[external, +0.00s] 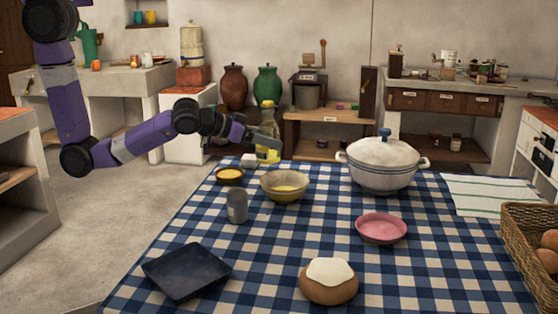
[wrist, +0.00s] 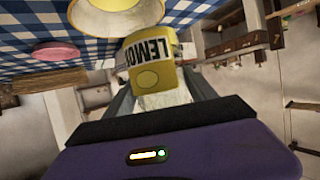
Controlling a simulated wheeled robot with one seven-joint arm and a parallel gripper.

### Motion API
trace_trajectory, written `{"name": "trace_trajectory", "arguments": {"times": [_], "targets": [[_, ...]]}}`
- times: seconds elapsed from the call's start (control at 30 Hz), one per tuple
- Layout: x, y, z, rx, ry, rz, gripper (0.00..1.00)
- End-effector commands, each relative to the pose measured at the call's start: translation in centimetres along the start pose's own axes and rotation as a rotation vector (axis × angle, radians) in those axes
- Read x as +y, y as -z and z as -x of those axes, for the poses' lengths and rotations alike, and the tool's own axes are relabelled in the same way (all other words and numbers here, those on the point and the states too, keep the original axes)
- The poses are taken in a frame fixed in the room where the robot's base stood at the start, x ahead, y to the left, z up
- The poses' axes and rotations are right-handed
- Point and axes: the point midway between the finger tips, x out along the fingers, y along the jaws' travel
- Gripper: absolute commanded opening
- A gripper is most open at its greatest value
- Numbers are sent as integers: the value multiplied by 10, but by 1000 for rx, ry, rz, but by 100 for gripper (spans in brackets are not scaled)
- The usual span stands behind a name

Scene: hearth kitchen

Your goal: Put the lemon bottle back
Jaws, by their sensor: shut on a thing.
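The lemon bottle (external: 268,136) is clear and yellowish with a yellow cap and a yellow label. In the external view it is upright at the far left edge of the checked table (external: 307,236). I cannot tell whether it touches the cloth. My gripper (external: 252,138) reaches it from the left and is shut on it.
A lidded white pot (external: 383,162) stands to the right. A grey can (external: 237,206) and a pink plate (external: 381,228) are nearer. A wooden shelf (external: 318,135) stands behind.

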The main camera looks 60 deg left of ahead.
Motion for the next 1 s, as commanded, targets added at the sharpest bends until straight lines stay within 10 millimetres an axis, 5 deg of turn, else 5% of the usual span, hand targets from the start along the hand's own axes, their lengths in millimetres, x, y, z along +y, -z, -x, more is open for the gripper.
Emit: {"name": "trace_trajectory", "arguments": {"times": [0.3,0.57,0.8,1.0], "targets": [[124,55,29,8,-189,-75,0],[208,77,67,6,-331,-136,0],[243,79,88,3,-404,-167,0],[248,67,91,0,-426,-176,0]]}}
